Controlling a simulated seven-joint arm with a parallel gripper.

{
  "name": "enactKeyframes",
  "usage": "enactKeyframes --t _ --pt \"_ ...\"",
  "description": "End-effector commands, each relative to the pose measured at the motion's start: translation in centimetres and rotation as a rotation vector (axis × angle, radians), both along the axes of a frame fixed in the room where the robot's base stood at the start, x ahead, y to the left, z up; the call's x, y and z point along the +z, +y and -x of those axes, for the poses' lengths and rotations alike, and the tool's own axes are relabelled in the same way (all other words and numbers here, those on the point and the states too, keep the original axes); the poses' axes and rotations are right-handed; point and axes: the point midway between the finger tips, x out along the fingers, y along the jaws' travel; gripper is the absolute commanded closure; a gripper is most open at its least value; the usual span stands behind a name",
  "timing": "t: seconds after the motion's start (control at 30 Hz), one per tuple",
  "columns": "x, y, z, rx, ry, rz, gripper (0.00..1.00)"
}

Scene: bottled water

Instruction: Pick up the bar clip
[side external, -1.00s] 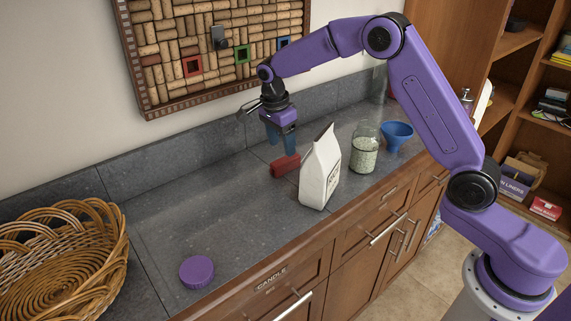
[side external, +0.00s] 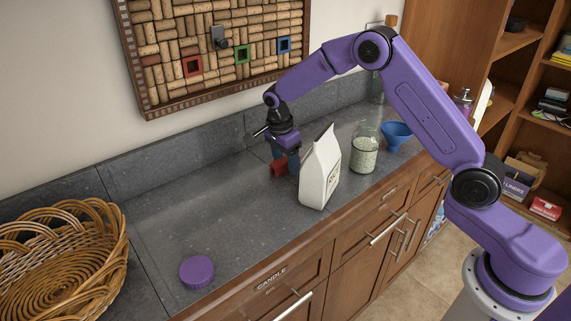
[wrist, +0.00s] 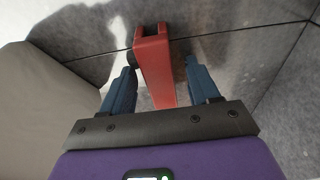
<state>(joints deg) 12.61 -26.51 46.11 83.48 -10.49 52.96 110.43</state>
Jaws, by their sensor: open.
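A red bar clip (side external: 278,168) is on the grey counter, just behind the left side of the white bag. In the wrist view the red clip (wrist: 154,66) is a long bar lying between the two blue fingers, with a gap showing to the right finger; the left finger is close to it. My gripper (side external: 285,163) is open and low over the counter, with its fingers around the clip. It also shows in the wrist view (wrist: 158,70). In the side view the fingers and the bag hide part of the clip.
The white bag (side external: 320,172) stands close to the right of my gripper. Beyond it are a glass jar (side external: 364,150) and a blue funnel (side external: 397,135). A purple lid (side external: 197,271) and wicker basket (side external: 65,262) are at left. The mid-left counter is clear.

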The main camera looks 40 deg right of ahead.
Motion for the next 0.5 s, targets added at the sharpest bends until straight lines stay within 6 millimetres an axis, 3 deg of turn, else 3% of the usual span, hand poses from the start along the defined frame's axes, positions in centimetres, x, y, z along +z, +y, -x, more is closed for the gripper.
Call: enactKeyframes --t 0.5 --pt "-0.47 0.01 0.00 0.000 0.000 0.000 0.39"
